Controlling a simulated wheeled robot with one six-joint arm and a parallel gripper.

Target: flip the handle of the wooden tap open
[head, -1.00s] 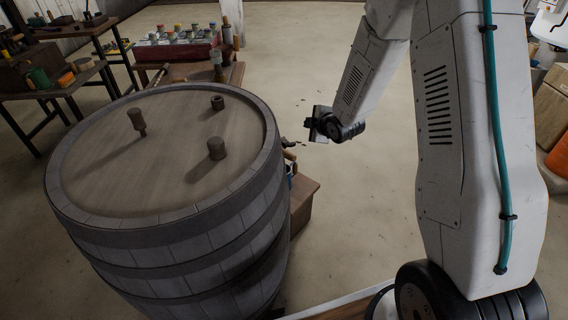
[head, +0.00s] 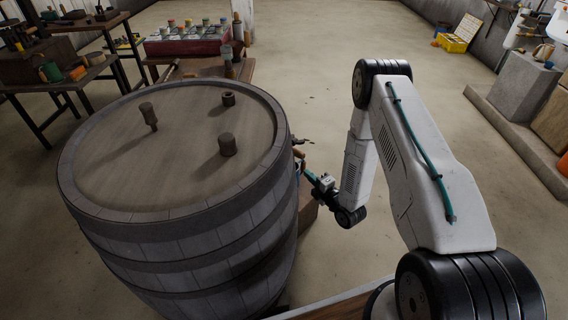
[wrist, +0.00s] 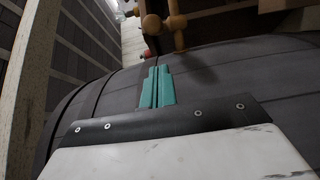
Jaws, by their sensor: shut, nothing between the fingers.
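The large grey barrel (head: 200,235) stands at left in the head view, and its dark hooped side fills much of the wrist view (wrist: 95,100). A small tap-like fitting (head: 299,145) shows at the barrel's right edge in the head view, partly hidden by the barrel. In the wrist view a light wooden piece with rounded ends (wrist: 165,26) looks like the tap, just beyond my fingertips. I cannot tell how its handle is turned. My gripper (head: 308,174) is low beside the barrel's right side. Its teal fingers (wrist: 158,70) are together and empty, apparently apart from the wooden piece.
A brown wooden box (head: 308,205) is behind my gripper, close to the barrel. A table with a red rack of pots (head: 185,42) stands behind. The floor at centre right is clear.

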